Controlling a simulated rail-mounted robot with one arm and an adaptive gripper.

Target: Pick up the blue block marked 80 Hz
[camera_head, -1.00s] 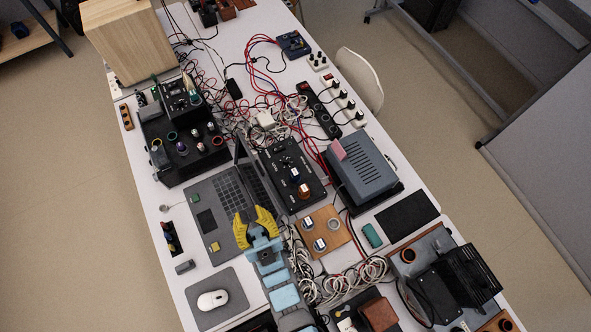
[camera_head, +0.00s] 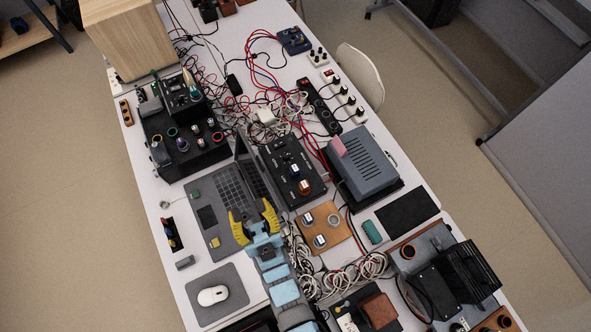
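A small dark blue block (camera_head: 294,170) sits on the black control box (camera_head: 283,151) near the middle of the table, just above an orange-brown block (camera_head: 304,186). Markings on it are too small to read, so I cannot confirm 80 Hz. My gripper (camera_head: 254,214) has yellow fingers spread apart, with nothing seen between them. It is over the laptop's lower right edge, below and left of the blue block and apart from it.
The open laptop (camera_head: 207,216) lies left of the control box, its screen standing beside the box. A wooden board (camera_head: 322,228) with round grey pieces is below the box. A grey vented case (camera_head: 366,165) stands to the right. Tangled cables (camera_head: 345,277) run around these.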

